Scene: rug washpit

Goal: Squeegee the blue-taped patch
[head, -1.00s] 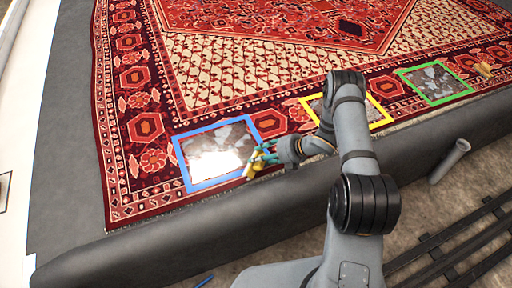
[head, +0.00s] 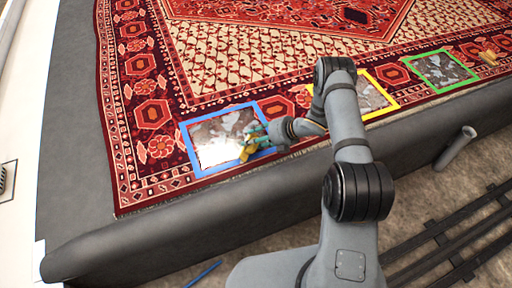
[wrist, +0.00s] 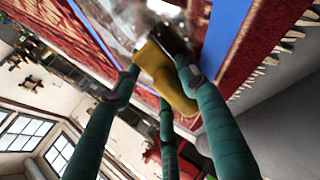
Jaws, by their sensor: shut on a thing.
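The blue-taped patch (head: 212,139) lies on the red patterned rug at its near left edge. Inside its tape border the surface is grey and mottled, with a bright glossy area at lower left. My gripper (head: 258,143) is over the right part of this patch, its green fingers shut on a yellow tool (head: 246,153), presumably the squeegee. In the wrist view the fingers surround the yellow tool (wrist: 168,80), with blue tape (wrist: 226,30) beside it. The tool's far end is blurred, and I cannot tell whether it touches the surface.
A yellow-taped patch (head: 386,104) and a green-taped patch (head: 440,72) lie farther right, the yellow one partly behind my arm. A small tan object (head: 487,57) sits beyond the green one. A dark raised edge (head: 180,226) runs along the near side; a grey pipe (head: 456,147) stands before it.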

